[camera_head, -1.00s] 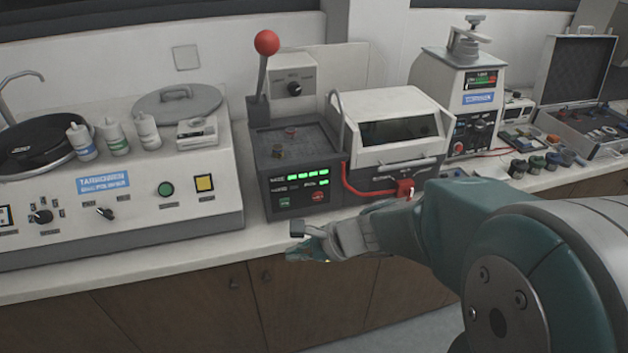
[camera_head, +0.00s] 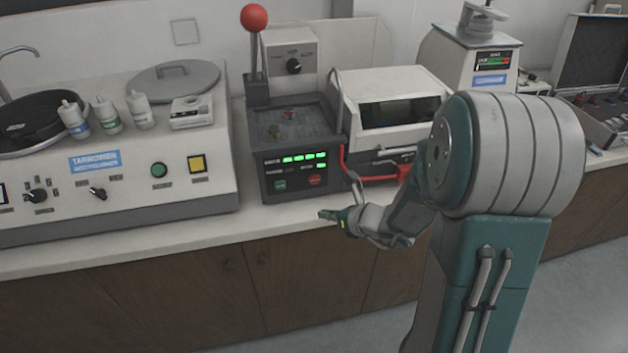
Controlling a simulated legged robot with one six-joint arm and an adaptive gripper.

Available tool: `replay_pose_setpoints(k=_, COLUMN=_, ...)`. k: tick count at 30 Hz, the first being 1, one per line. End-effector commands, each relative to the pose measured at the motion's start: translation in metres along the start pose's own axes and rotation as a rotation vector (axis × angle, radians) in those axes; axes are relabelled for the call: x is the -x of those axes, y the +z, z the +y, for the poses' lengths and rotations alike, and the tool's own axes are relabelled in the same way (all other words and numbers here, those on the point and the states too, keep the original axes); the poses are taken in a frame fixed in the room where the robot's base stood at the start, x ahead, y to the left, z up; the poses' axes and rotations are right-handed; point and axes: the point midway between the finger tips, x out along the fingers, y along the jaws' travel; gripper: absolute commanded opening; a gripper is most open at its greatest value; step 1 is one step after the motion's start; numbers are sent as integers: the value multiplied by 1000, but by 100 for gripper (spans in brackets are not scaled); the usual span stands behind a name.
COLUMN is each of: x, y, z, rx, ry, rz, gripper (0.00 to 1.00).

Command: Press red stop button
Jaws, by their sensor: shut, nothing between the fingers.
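The red stop button (camera_head: 316,180) is on the lower right of the front panel of the dark mounting press (camera_head: 305,150). A green button (camera_head: 280,185) sits to its left, and green lit displays (camera_head: 304,158) are above. The press has an upright lever with a red ball (camera_head: 254,17) on top. My gripper (camera_head: 326,214) is shut and empty. It appears just below and slightly right of the red button in the picture, pointing left, in front of the counter edge. It looks apart from the panel; the exact gap cannot be told.
Left of the press is a white polishing machine (camera_head: 120,190) with bottles and its own green and yellow buttons. Right of it stands a white-lidded machine (camera_head: 393,85) with a red hose. The counter's front edge (camera_head: 275,222) runs below the press.

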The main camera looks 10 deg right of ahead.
Motion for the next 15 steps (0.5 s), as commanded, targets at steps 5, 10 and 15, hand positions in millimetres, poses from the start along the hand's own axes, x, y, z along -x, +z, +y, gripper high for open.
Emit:
replay_pose_setpoints(k=5, x=-11, y=8, z=-8, rx=1, ry=1, rz=1, gripper=0)
replay_pose_setpoints(k=10, x=-27, y=19, z=-19, rx=2, ry=1, rz=0, gripper=0)
replay_pose_setpoints(k=15, x=-42, y=30, z=-29, rx=3, ry=1, rz=1, gripper=0)
